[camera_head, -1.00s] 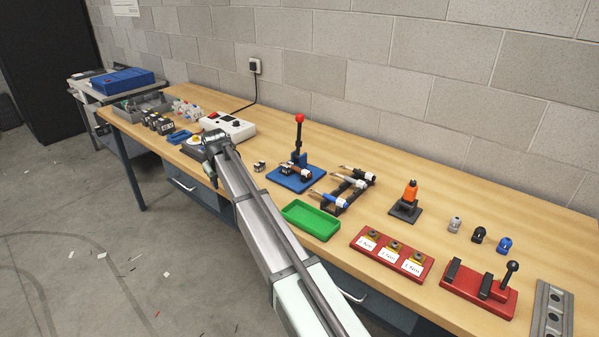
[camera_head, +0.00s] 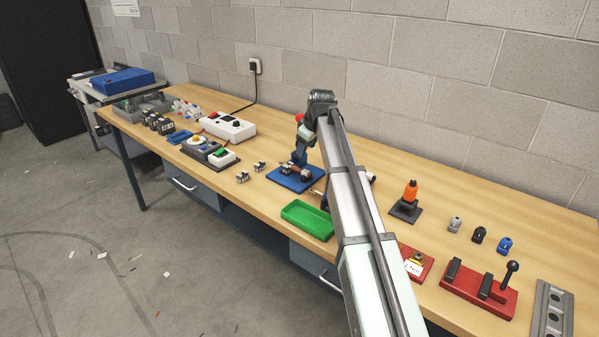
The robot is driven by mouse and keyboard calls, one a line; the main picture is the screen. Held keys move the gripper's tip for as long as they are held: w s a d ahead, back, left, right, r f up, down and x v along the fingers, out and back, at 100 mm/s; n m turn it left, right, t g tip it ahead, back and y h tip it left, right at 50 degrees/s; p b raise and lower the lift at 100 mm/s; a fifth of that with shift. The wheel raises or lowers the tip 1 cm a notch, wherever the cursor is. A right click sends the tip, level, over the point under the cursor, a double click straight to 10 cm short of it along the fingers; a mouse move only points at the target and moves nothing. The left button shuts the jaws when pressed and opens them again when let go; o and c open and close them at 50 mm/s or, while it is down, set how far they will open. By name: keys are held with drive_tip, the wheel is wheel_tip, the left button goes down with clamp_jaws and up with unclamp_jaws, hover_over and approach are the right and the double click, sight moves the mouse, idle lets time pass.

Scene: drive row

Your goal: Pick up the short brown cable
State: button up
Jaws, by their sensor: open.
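My gripper (camera_head: 303,147) is open and points down over the blue press stand (camera_head: 290,180), close to its upright post. It is small here and its fingertips are hard to make out against the post. A small brownish piece (camera_head: 290,169) with dark and white ends lies on the stand's base, below my gripper. I cannot tell for sure whether it is the short brown cable. No other brown cable is clearly seen. My arm hides part of the bench to the right of the stand.
A green tray (camera_head: 307,220) is in front of the stand. Two small metal parts (camera_head: 251,171) lie to its left. A white power unit (camera_head: 229,126) stands further left. An orange-tipped tool (camera_head: 410,194) and a red lever fixture (camera_head: 479,290) stand on the right. The brick wall is behind.

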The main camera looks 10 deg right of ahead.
sight(299, 169)
drive_tip(key=x, duration=1.2)
drive_tip(key=shift+w+f, duration=0.15)
drive_tip(key=shift+f, duration=0.1)
drive_tip(key=shift+c, duration=0.5)
clamp_jaws()
